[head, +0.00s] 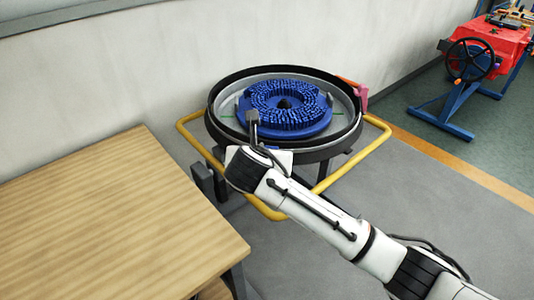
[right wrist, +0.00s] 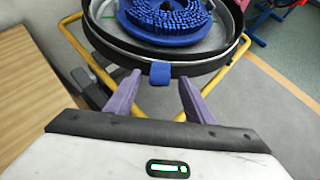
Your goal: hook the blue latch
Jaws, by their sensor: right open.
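The blue latch (right wrist: 160,74) is a small blue tab on the near outer rim of the round black tank (right wrist: 193,68). It shows in the right wrist view, and my own arm hides it in the head view. My right gripper (right wrist: 160,92) is open, with its two purple fingers on either side of the latch in the picture. No contact shows, and I cannot tell how far the fingertips are from it. My left gripper is not in view.
A blue round brush (head: 285,108) lies inside the tank. A yellow tube frame (head: 345,172) surrounds the tank. A wooden table (head: 105,225) stands at left, and a wall (head: 150,70) runs behind. A red machine (head: 485,42) stands far right. Grey floor is clear at right.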

